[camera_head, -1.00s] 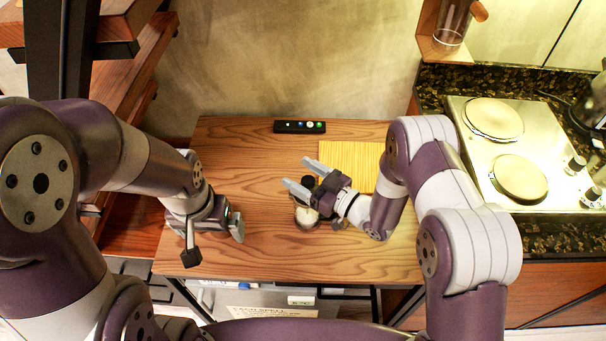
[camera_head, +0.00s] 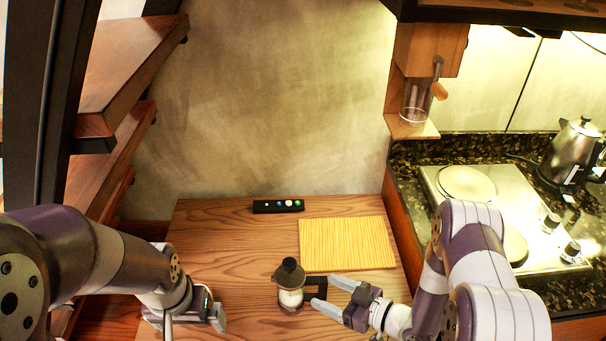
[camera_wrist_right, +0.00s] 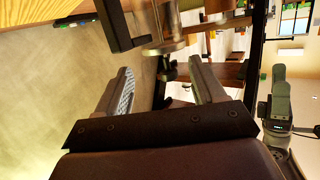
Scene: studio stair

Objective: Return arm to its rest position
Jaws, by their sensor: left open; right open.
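My right gripper (camera_head: 323,291) is open just to the right of a small press-like pot (camera_head: 290,297) with a dark top and black handle. The pot stands upright on the wooden table (camera_head: 225,240). The fingertips are close to the handle; I cannot tell whether they touch it. In the right wrist view, my right gripper (camera_wrist_right: 162,78) has its fingers spread with nothing held between them, and the black handle (camera_wrist_right: 120,25) is beyond the left finger. My left gripper (camera_head: 216,317) is open and empty over the table's left side.
A yellow slatted mat (camera_head: 347,244) lies on the table behind the right gripper. A black button strip (camera_head: 278,206) lies at the back edge. At right are a hob (camera_head: 467,183) and a kettle (camera_head: 571,152). Wooden shelves (camera_head: 125,75) rise at left.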

